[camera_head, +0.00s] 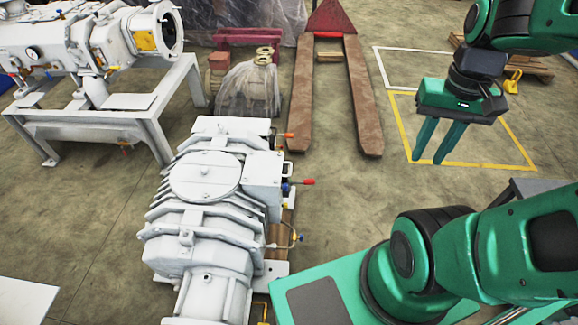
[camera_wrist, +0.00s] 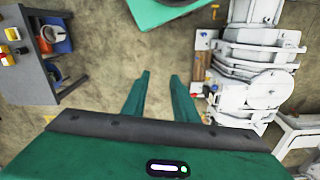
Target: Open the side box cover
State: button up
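The white screw vacuum pump (camera_head: 190,255) stands on the floor at the centre-left of the head view, with a round lid on top. A white side box (camera_head: 263,172) sits on its right side, by the round lid. A red-tipped handle (camera_head: 305,182) and an orange-tipped one (camera_head: 284,135) stick out near it. I cannot tell the cover's edge from the box. In the wrist view, the pump (camera_wrist: 265,80) is at the right. My gripper (camera_head: 429,160) hangs to the right of the pump, well apart from it, fingers down and spread, nothing between them (camera_wrist: 162,77).
A red pallet jack (camera_head: 365,100) stands behind the pump, a second white machine (camera_head: 90,45) on a stand at the back left. A grey shelf cart (camera_wrist: 30,70) with bins is left in the wrist view. Bare floor lies between gripper and pump.

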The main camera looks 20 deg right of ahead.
jog(key=w+a+f+n, duration=0.1)
jog(key=w+f, duration=0.4)
jog(key=w, duration=0.7)
jog(key=w+a+f, duration=0.1)
jog(key=w+f, duration=0.4)
jog(key=w, duration=0.6)
jog(key=w+a+f+y, duration=0.1)
jog(key=w+a+f, duration=0.6)
jog(key=f, duration=0.3)
jog(key=w+a+f+y, duration=0.1)
jog(key=w+a+f, duration=0.55)
jog(key=f, duration=0.45)
jog(key=shift+n+t, duration=0.4)
jog(key=f, duration=0.3)
jog(key=w+f, duration=0.1)
jog(key=f, duration=0.2)
jog(key=a+f, duration=0.1)
jog(key=f, duration=0.2)
jog(key=shift+w+f, duration=0.15)
jog(key=shift+f, duration=0.1)
jog(key=shift+c, duration=0.2)
grip_shut()
jog(key=shift+a, duration=0.2)
